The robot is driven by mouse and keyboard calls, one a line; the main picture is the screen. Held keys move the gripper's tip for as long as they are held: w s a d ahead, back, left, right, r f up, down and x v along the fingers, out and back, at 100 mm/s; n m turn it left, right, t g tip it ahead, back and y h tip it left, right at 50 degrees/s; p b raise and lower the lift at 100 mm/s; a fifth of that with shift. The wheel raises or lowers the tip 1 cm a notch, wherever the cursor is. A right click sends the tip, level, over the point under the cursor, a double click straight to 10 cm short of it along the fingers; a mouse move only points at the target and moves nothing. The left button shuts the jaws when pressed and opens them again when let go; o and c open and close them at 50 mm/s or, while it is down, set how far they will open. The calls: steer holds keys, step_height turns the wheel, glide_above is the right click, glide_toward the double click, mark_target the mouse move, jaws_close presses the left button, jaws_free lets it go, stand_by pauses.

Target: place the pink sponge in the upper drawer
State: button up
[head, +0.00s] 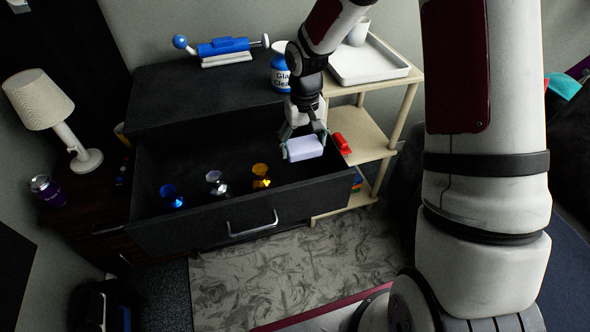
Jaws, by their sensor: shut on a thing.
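My gripper (304,143) points down and is shut on the sponge (305,149), a pale pinkish-lilac block. The sponge is at the right end of the open upper drawer (245,224), within or just above it; I cannot tell whether it touches the drawer floor. The drawer is black with a silver handle and is pulled out from the black cabinet (190,97). A blue gem (171,197), a clear gem (217,183) and a yellow gem (261,176) are in the drawer, left of the sponge.
A blue toy-like device (222,47) and a labelled blue-and-white container (281,75) stand on the cabinet top. A light wooden shelf (365,132) at the right holds a white tray (372,72) and a red object (342,143). A lamp (50,112) stands at the left.

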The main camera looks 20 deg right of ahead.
mark_target(302, 177)
step_height(302, 177, down, 10)
steer(key=shift+f+b, duration=0.2)
steer(key=shift+b, duration=0.25)
steer(key=o, duration=0.7)
steer(key=shift+o, duration=0.2)
